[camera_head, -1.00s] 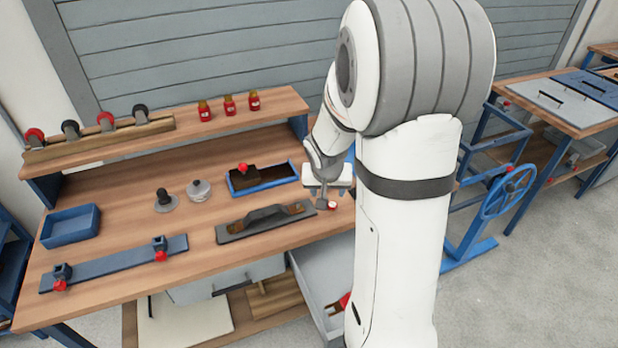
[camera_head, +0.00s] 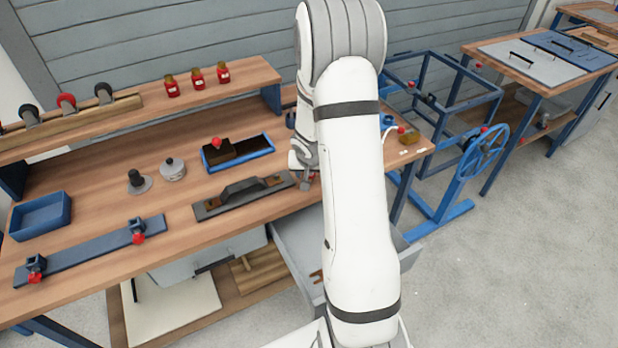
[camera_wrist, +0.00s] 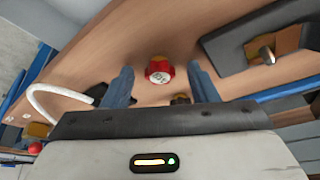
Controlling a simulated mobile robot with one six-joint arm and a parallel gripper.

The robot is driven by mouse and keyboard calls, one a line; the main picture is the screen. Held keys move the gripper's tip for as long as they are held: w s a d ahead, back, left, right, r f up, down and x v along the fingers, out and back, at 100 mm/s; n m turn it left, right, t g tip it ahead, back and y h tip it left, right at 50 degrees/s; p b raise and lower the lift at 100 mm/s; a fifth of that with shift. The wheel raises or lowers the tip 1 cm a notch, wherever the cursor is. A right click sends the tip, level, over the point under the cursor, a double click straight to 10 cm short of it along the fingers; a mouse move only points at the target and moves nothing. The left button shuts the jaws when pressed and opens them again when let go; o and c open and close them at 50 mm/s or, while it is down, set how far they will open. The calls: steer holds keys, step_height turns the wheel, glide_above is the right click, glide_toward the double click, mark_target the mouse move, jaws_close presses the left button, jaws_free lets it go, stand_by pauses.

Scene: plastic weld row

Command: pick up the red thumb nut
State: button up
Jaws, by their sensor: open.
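The red thumb nut (camera_wrist: 159,70), a small red piece with a pale marked face, lies on the wooden bench top in the wrist view. My gripper (camera_wrist: 160,68) is open, with one blue finger to each side of the nut in the picture. The nut appears between the fingertips; I cannot tell whether they are down at its level. In the head view my gripper (camera_head: 305,181) is low over the bench's front edge, right of the dark float-like tool, and mostly hidden by my arm. I cannot make out the nut clearly there.
The dark handled tool (camera_head: 243,194) lies close left of my gripper. Behind it is a blue tray (camera_head: 262,151) with a dark block. A blue bar (camera_head: 88,252) with red-knobbed clamps lies at front left. An open drawer (camera_head: 296,250) juts out below. A white hose (camera_wrist: 50,92) curves nearby.

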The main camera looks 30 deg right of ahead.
steer(key=shift+c, duration=0.3)
steer(key=c, duration=1)
